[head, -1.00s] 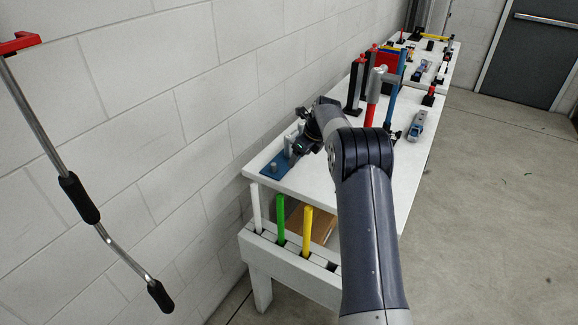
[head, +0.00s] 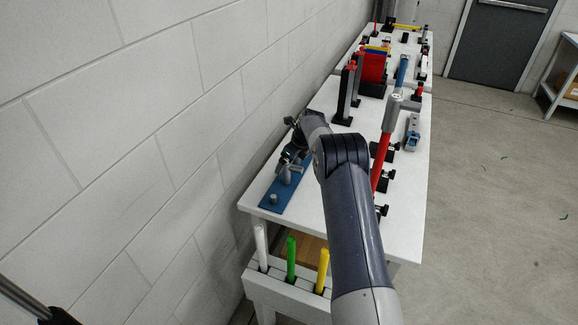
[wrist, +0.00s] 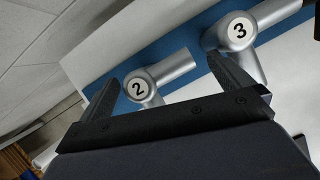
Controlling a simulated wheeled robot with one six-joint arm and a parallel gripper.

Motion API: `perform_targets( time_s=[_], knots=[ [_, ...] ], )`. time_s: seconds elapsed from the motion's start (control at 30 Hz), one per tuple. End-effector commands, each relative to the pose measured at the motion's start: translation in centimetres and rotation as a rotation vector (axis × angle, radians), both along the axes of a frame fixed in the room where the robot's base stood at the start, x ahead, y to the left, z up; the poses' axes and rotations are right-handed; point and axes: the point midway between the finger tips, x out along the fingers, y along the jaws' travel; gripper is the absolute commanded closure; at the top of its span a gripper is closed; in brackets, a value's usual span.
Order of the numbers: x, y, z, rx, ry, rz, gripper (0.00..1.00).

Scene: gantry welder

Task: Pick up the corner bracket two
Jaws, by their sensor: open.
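Corner bracket two (wrist: 138,89) is a silver pipe-like elbow with a white disc marked 2. In the wrist view it lies between the two fingers of my gripper (wrist: 163,69), nearer the left finger. My gripper is open and I see no contact with the bracket. A similar bracket marked 3 (wrist: 240,32) stands just beyond the right finger. Both are at a blue base plate (wrist: 185,46). In the head view my gripper (head: 289,160) is low over the blue plate (head: 284,192), and my wrist partly hides the brackets.
The white table (head: 305,205) runs along the block wall (head: 190,110). Black posts (head: 345,92) and a red upright tool (head: 383,150) stand further along. White, green (head: 291,258) and yellow bars stand in a front rack.

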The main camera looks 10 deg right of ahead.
Motion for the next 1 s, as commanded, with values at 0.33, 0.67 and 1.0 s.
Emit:
perform_targets(
  time_s=[0.33, 0.67, 1.0],
  knots=[
    [0.02, 0.03, -0.11, 0.000, 0.000, 0.000, 0.11],
    [0.01, 0.02, -0.09, 0.000, 0.000, 0.000, 0.38],
    [0.04, 0.02, 0.00, 0.000, -0.001, 0.000, 0.57]
  ],
)
